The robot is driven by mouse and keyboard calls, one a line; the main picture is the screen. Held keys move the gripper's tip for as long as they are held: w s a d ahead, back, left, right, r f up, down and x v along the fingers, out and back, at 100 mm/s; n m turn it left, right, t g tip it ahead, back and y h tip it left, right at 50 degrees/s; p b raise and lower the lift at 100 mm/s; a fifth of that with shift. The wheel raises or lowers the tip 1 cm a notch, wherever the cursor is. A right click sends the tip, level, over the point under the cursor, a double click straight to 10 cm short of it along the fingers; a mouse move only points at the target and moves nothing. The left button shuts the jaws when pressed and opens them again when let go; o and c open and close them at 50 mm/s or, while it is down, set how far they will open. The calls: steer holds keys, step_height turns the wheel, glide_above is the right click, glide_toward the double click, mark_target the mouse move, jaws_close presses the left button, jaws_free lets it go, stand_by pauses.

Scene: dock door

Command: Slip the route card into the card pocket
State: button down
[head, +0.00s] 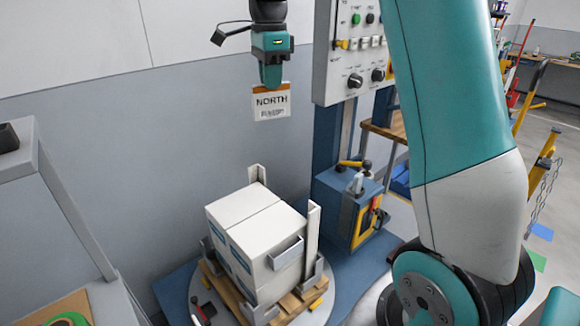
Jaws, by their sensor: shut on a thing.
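My gripper (271,80) points down and is shut on the top edge of the route card (271,105). The card is white with an orange top band and the word "NORTH"; the smaller print below is too small to read. It hangs upright in the air, clear of the boxes. A grey card pocket (287,253) is on the right-hand face of the white boxes (250,225). The pocket is well below the card and slightly to its right. I cannot see into the pocket clearly.
The boxes stand on a wooden pallet (292,301) on a round plate, with white upright posts (312,235) at the corners. A control panel (358,50) is right of the gripper. A blue machine box (340,208) stands right of the load. A grey wall is behind.

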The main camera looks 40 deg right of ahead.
steer(key=s+a+f+n+b, duration=0.1)
steer(key=s+f+n+b, duration=0.15)
steer(key=f, duration=0.85)
steer(key=s+a+f+n+b, duration=0.1)
steer(key=s+f+b, duration=0.3)
steer(key=f, duration=0.7)
glide_above(286, 236)
steer(key=s+a, duration=0.1)
steer(key=s, duration=0.1)
step_height(286, 236, down, 15)
steer(key=shift+w+a+f, duration=0.1)
steer(key=shift+f, duration=1.05)
steer(key=shift+w+a+f, duration=0.1)
steer(key=shift+f, duration=1)
steer(key=shift+f, duration=0.1)
steer(key=c, duration=1.4)
jaws_free()
steer(key=shift+c, duration=0.2)
steer(key=o, duration=0.3)
